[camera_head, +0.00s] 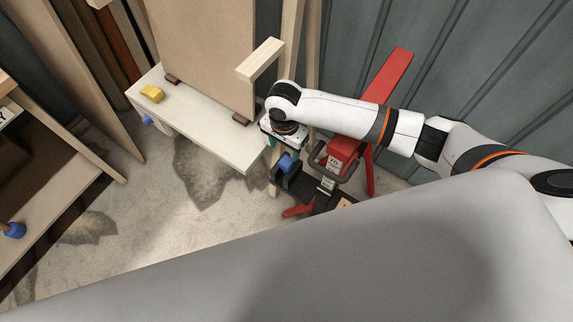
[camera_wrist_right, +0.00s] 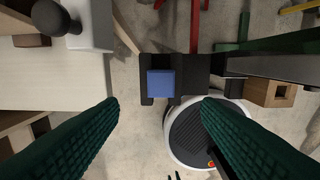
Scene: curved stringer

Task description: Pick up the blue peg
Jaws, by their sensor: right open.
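The blue peg (camera_head: 286,162) sits in a black holder (camera_head: 303,190) on a red stand in the head view. In the right wrist view the blue peg (camera_wrist_right: 161,84) shows as a blue square, seen end-on between dark jaw-like blocks. My right gripper (camera_head: 283,151) is just above the peg and points down at it. In the right wrist view its two teal fingers (camera_wrist_right: 160,107) are spread wide, with nothing between the tips. The peg lies between them in the picture, slightly beyond the tips. Whether a finger touches it cannot be told. My left gripper is not in view.
The red stand (camera_head: 343,147) is right beside my right wrist. A pale bench (camera_head: 205,125) with a yellow block (camera_head: 152,93) and an upright board (camera_head: 208,50) stands to the left. Another blue knob (camera_head: 14,230) is at far left. Open floor (camera_head: 150,225) lies between.

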